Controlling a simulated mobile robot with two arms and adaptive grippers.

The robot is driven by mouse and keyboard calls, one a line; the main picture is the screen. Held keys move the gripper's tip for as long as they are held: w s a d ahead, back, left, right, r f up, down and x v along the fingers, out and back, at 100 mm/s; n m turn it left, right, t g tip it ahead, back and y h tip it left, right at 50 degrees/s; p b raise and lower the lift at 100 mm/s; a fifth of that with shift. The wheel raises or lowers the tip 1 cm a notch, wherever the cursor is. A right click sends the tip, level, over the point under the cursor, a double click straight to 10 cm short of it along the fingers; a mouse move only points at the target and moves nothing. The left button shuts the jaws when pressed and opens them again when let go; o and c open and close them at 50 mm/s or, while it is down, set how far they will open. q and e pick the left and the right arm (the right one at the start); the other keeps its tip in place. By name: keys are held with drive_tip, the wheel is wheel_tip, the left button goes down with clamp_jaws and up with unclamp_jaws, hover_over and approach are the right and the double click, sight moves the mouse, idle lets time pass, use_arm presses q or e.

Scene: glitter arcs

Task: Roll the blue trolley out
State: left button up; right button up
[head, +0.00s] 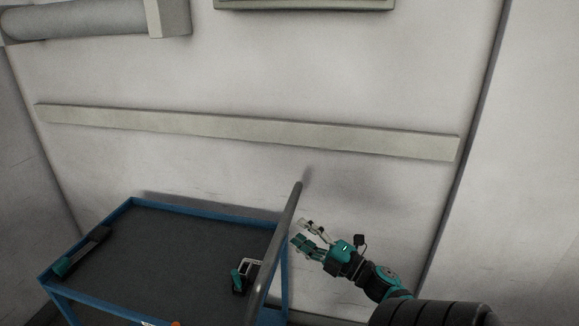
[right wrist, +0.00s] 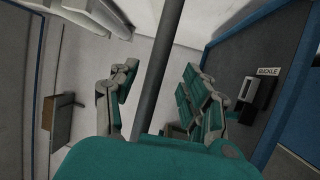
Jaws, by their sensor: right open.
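The blue trolley (head: 210,212) stands at the lower left of the head view, with a blue frame and a dark top. Its grey handle bar (head: 275,245) rises along its right side. My right gripper (head: 299,232) is open and empty just right of the bar, fingers pointing toward it. In the right wrist view, the handle bar (right wrist: 157,70) runs between the spread fingers of my right gripper (right wrist: 156,92); I cannot tell whether it touches them. My left gripper is not in view.
A black and teal tool (head: 84,251) lies at the trolley top's left. A pale wall with a rail (head: 250,130) stands close behind the trolley.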

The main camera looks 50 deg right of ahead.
drive_tip(key=s, duration=0.3)
drive_tip(key=s+f, duration=0.1)
drive_tip(key=s, duration=0.1)
drive_tip(key=shift+s, duration=0.4)
wheel_tip(320, 180, down, 19)
drive_tip(key=m+g+h, duration=0.4)
drive_tip(key=m, duration=0.4)
drive_tip(key=s+a+f+m+g, duration=0.2)
drive_tip(key=a+f, duration=0.2)
drive_tip(key=f, duration=0.5)
drive_tip(key=s+a+f+m+g, duration=0.1)
drive_tip(key=a+f+m+g, duration=0.2)
drive_tip(key=f, duration=0.5)
drive_tip(key=s+a+f+m+g+y, duration=0.1)
drive_tip(key=s+a+f+g, duration=0.1)
drive_tip(key=s+a+f, duration=0.35)
drive_tip(key=s+a+f+g+y, duration=0.1)
drive_tip(key=s+a+f+g, duration=0.15)
drive_tip(key=a+f, duration=0.45)
drive_tip(key=s+a+f+g+y, duration=0.1)
drive_tip(key=s+a+f+g, duration=0.1)
drive_tip(key=s+a+f, duration=0.2)
drive_tip(key=s+a+f+g+y, duration=0.1)
drive_tip(key=s+a+f+g, duration=0.2)
drive_tip(key=s, duration=0.6)
drive_tip(key=a+f, duration=0.1)
drive_tip(key=a, duration=0.1)
drive_tip(key=shift+s+a+f+m, duration=0.15)
drive_tip(key=shift+s+a+m, duration=0.05)
drive_tip(key=shift+a+m, duration=0.15)
